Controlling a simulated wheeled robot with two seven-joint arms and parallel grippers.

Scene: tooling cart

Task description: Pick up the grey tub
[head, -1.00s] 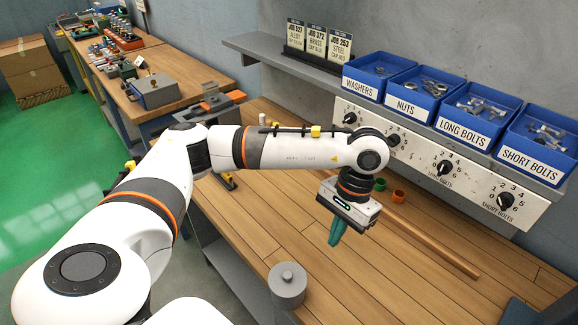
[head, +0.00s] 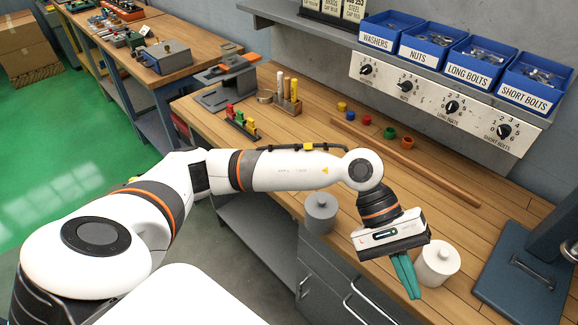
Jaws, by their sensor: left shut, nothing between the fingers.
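The grey tub (head: 321,214), a short round pot with a knobbed lid, stands upright near the front edge of the wooden bench, just below my left forearm. A similar white tub (head: 439,264) stands to its right. My left gripper (head: 406,277) points down with its green fingers shut and empty. It is to the right of the grey tub and apart from it. In the picture the fingers lie just left of the white tub and cover part of its edge; I cannot tell whether they touch. My right gripper is not in view.
Colored caps (head: 367,120) and a long wooden strip (head: 430,170) lie toward the back. Blue bins (head: 467,70) sit on the shelf above the dial panel (head: 445,105). A blue metal plate (head: 520,265) with a handle is at the right. Bench around the grey tub is mostly clear.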

